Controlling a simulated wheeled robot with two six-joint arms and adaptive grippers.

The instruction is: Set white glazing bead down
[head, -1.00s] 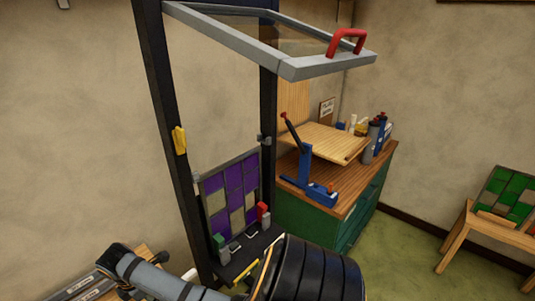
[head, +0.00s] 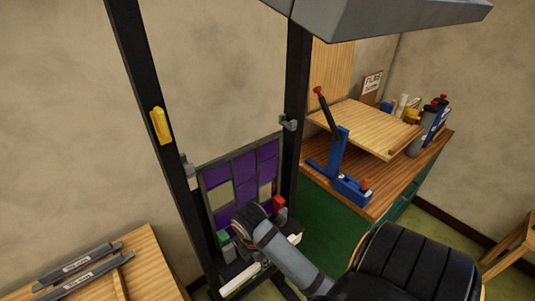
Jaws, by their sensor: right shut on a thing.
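The white glazing bead (head: 240,280) shows as a pale bar at the foot of the dark frame, slanting along the front of the ledge. Its middle is hidden behind my right forearm, and a white piece past the arm seems to be its far end. My right gripper (head: 254,247) is low in front of the panel, shut on the bead; its fingertips are mostly hidden by my wrist and forearm. The leaded panel (head: 246,190) of purple and cream panes stands upright in the frame behind. I cannot tell whether the bead touches the ledge. My left gripper is out of view.
A green clamp block (head: 224,238) and a red one (head: 279,203) flank the panel's foot. Dark uprights (head: 150,110) rise either side, with a grey raised guard (head: 390,15) overhead. A wooden table (head: 150,265) with grey strips is left; a bench with a blue lever tool (head: 340,150) is right.

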